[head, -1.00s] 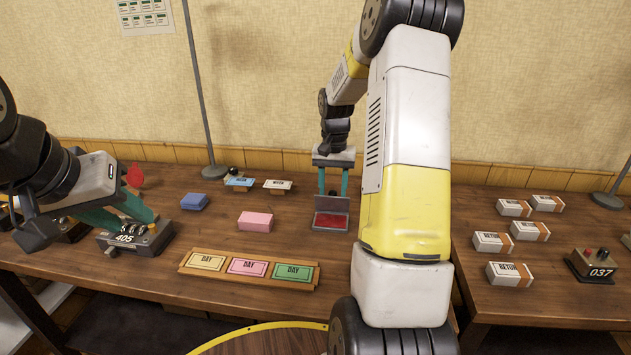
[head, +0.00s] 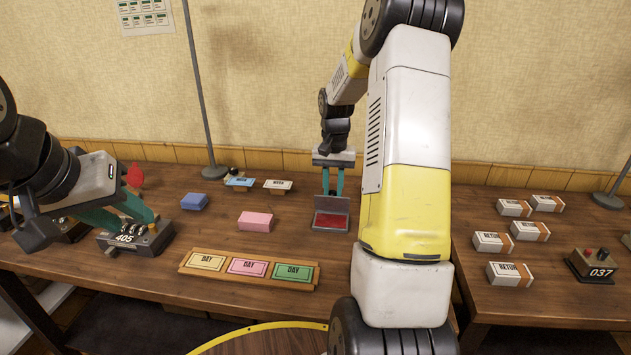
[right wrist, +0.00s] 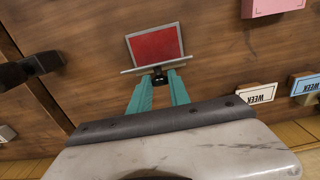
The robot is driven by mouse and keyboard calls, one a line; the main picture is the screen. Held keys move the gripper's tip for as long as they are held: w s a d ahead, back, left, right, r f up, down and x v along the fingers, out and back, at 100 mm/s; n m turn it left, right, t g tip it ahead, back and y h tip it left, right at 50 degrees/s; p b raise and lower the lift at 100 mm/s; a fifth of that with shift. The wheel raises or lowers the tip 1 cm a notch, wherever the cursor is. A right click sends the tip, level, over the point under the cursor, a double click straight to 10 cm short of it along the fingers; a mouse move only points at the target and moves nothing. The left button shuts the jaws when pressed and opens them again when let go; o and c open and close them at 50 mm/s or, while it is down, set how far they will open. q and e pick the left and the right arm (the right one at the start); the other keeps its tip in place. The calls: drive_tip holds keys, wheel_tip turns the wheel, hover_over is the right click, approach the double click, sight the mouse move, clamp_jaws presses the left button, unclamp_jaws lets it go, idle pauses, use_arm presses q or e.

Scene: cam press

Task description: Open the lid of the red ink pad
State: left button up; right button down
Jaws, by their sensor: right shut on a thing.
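The red ink pad (head: 331,221) lies on the table, its red face showing. Its grey lid (head: 332,205) stands raised along the far edge. In the right wrist view the red pad (right wrist: 156,46) is uncovered and the lid (right wrist: 150,70) shows edge-on. My right gripper (head: 333,193) is behind the lid. In the right wrist view its teal fingers (right wrist: 158,82) are shut on a small dark tab at the lid's edge. My left gripper (head: 140,220) is at the numbered device (head: 125,239) reading 405, its teal fingers apart.
A pink block (head: 255,221) and a blue block (head: 194,201) lie left of the pad. A wooden rack (head: 225,278) with DAY cards is in front. WEEK stamps (head: 278,185) stand behind. Several RETURN boxes (head: 493,242) and a device (head: 594,266) reading 037 are at right.

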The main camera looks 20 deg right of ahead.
drive_tip(key=shift+w, duration=0.1)
idle(0.8)
drive_tip(key=shift+w+d+f+g+y, duration=0.1)
drive_tip(key=shift+w+d+g+y, duration=0.2)
drive_tip(key=shift+w+g, duration=0.3)
drive_tip(key=shift+w+d+f+g+y, duration=0.15)
drive_tip(key=shift+w+g+y, duration=0.25)
drive_tip(key=shift+g, duration=0.3)
drive_tip(key=shift+w+d+f+g+y, duration=0.2)
drive_tip(key=shift+w+g+y, duration=0.2)
drive_tip(key=shift+g, duration=0.35)
drive_tip(key=shift+w+d+f+g+y, duration=0.25)
drive_tip(key=shift+w+g+y, duration=0.15)
drive_tip(key=shift+g, duration=0.4)
drive_tip(key=shift+w+d+f+g+y, duration=0.2)
drive_tip(key=shift+w+g+y, duration=0.15)
drive_tip(key=shift+g, duration=0.4)
drive_tip(key=shift+w, duration=0.1)
drive_tip(key=c, duration=1.2)
unclamp_jaws()
drive_tip(key=shift+c, duration=0.2)
drive_tip(key=shift+r, duration=0.15)
